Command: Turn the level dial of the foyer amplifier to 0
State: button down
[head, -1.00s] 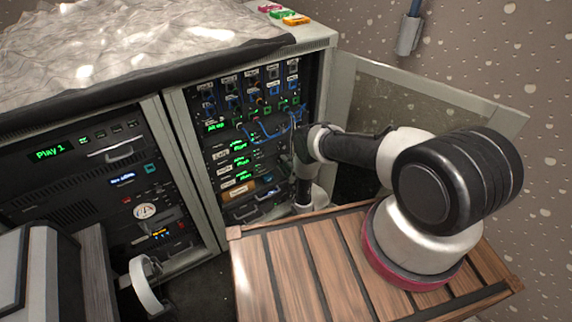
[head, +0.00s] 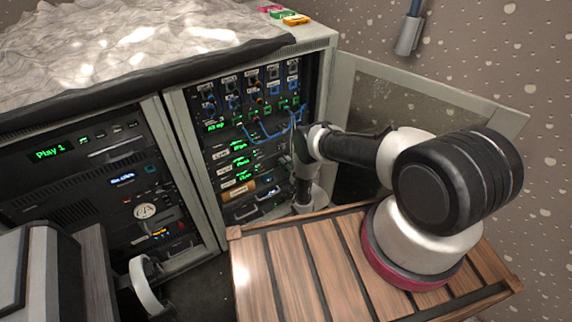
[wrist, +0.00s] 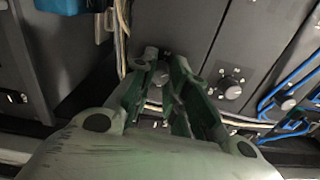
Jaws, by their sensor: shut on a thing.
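In the wrist view my gripper (wrist: 168,82) has its two green-lined fingers close together against a dark panel. They are closed around a small dial, which the fingers mostly hide, so its pointer and setting cannot be read. A second black dial (wrist: 229,88) with pale scale marks sits free on the neighbouring panel to the right. In the head view the open rack (head: 203,170) holds units with green displays. My wrist is at the rack's right side, and the fingertips are hidden there. Which unit is the foyer amplifier cannot be read.
Blue cables (wrist: 290,82) loop at the right of the wrist view, and pale cables (wrist: 122,35) run by the fingers. In the head view an open rack door (head: 430,95) stands behind my arm. A slatted wooden surface (head: 285,265) lies under my arm's base.

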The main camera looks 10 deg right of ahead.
jog(key=n, duration=1.8)
jog(key=shift+n, duration=0.3)
dwell(0.4)
jog(key=c, duration=1.3)
grip_release()
jog(key=shift+c, duration=0.2)
jog(key=shift+s, duration=0.1)
jog(key=v, duration=1.2)
